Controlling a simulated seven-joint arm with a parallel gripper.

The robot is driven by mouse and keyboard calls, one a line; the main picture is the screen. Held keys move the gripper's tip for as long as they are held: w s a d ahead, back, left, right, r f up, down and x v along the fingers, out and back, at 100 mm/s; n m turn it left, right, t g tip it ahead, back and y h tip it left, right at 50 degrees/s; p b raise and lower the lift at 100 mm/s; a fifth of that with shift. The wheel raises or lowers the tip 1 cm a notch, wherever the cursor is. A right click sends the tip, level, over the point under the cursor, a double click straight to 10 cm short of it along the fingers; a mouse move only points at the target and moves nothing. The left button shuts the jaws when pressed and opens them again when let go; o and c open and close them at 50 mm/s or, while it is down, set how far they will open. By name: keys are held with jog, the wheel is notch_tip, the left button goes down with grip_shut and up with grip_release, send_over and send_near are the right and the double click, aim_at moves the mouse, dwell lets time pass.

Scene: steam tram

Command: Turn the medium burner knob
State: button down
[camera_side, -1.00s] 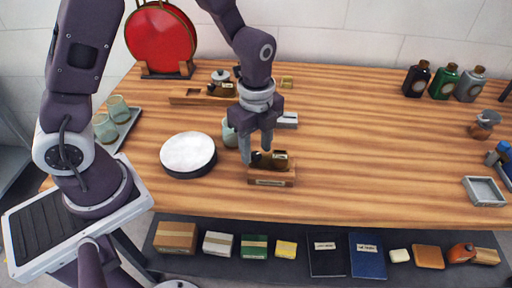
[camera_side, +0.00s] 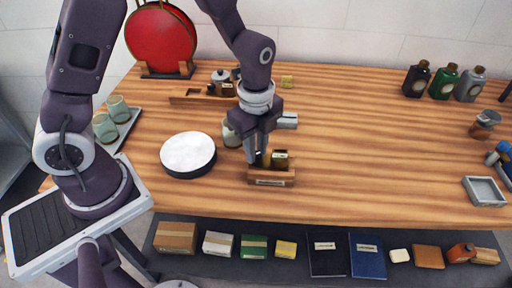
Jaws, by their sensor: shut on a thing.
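A small brass-coloured burner (camera_side: 280,158) stands in a wooden block holder (camera_side: 271,178) with a pale label, near the middle of the table. My gripper (camera_side: 258,160) points down at the burner's left side, with its fingertips just above the holder. It is shut on the burner's knob, which the fingers hide almost fully, so its angle cannot be told. A similar small brown-and-dark piece (camera_side: 226,89) stands in a long wooden holder (camera_side: 195,98) at the back left; its details are too small to tell.
A white-topped round stand (camera_side: 188,152) is left of my gripper, and a glass cup (camera_side: 231,135) is close behind it. A grey block (camera_side: 288,120) lies behind. Bottles (camera_side: 444,82) stand back right. The table's right middle is clear.

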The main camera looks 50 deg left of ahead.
jog(key=shift+n, duration=0.4)
jog(key=n, duration=1)
jog(key=shift+n, duration=0.3)
jog(key=n, duration=0.4)
jog(key=shift+n, duration=0.3)
jog(key=n, duration=0.3)
jog(key=shift+n, duration=0.3)
jog(key=n, duration=0.3)
jog(key=shift+n, duration=0.3)
jog(key=n, duration=0.6)
jog(key=shift+n, duration=0.3)
